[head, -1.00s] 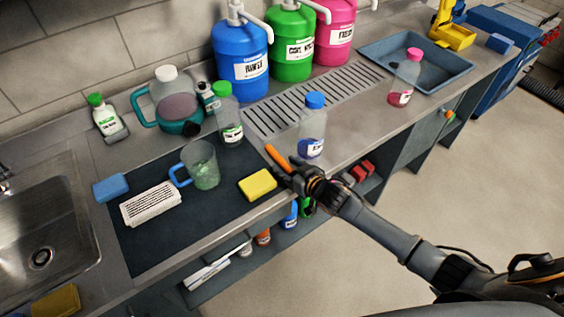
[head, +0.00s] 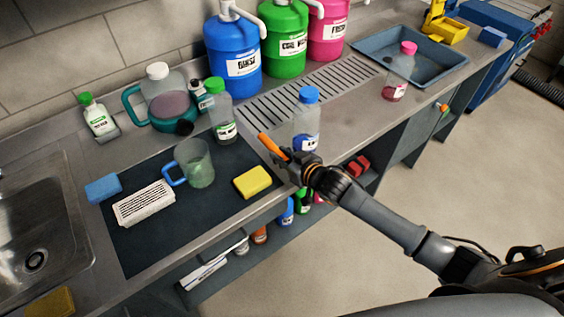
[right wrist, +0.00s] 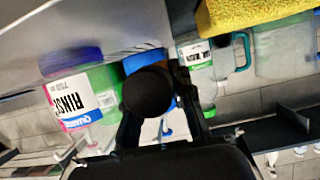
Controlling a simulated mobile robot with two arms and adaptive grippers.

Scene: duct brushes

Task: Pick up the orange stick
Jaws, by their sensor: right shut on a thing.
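The orange stick (head: 269,144) slants up and to the left out of my right gripper (head: 290,163) in the head view. The gripper is shut on its lower end, at the front edge of the counter, between the yellow sponge (head: 252,181) and the clear blue-capped bottle (head: 307,118). The stick's lower end is hidden by the fingers. In the right wrist view, a dark round thing (right wrist: 149,92) fills the space between the fingers; I cannot tell whether it is the stick's end. My left gripper is not in view.
A dark mat (head: 135,243) carries the sponge and a mug (head: 199,165). Large blue (head: 236,55), green and pink jugs stand behind a drain grate (head: 300,95). A sink (head: 40,220) lies left. Bottles stand on a shelf below. The floor in front is clear.

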